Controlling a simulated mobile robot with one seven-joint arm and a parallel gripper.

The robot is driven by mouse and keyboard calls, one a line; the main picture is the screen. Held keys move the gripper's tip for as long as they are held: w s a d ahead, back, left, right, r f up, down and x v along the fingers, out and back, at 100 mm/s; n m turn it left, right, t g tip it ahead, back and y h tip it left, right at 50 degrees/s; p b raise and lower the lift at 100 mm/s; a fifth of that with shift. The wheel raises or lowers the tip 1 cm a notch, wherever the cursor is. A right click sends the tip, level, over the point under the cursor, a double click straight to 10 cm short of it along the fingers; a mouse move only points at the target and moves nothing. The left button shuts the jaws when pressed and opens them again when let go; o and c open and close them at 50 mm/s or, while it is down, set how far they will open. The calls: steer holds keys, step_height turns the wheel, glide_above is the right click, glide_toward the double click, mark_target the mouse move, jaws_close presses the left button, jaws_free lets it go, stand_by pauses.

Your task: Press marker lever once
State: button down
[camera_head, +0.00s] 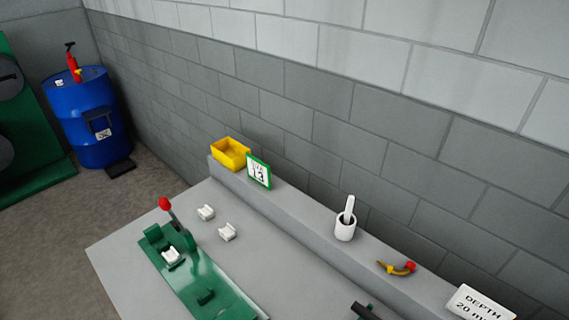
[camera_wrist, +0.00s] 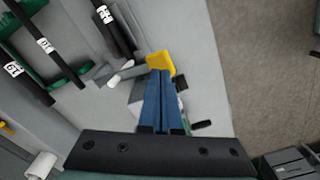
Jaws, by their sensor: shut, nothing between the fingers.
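A green fixture (camera_head: 205,284) lies on the grey bench in the head view. A short dark lever with a red knob (camera_head: 165,204) stands up from its far end, leaning left. A white block (camera_head: 170,256) sits in the fixture below it. I cannot tell from the pictures whether this is the marker lever. My gripper (camera_wrist: 161,74) shows only in the wrist view, its blue fingers together and empty. The fingertips point at a yellow piece (camera_wrist: 160,62), which they partly overlap. I cannot tell whether they touch it. The red knob is not visible in the wrist view.
Two white blocks (camera_head: 206,212) lie loose beside the fixture. The rear ledge holds a yellow bin (camera_head: 230,153), a green-framed card (camera_head: 258,170), a white cup (camera_head: 345,227) and a "DEPTH" sign (camera_head: 481,303). Black labelled handles (camera_wrist: 113,26) stand near my fingers in the wrist view.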

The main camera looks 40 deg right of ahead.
steer(key=shift+f+b, duration=2)
steer(key=shift+f, duration=1.55)
steer(key=shift+r, duration=0.1)
step_height(320, 180, up, 10)
steer(key=p, duration=1.1)
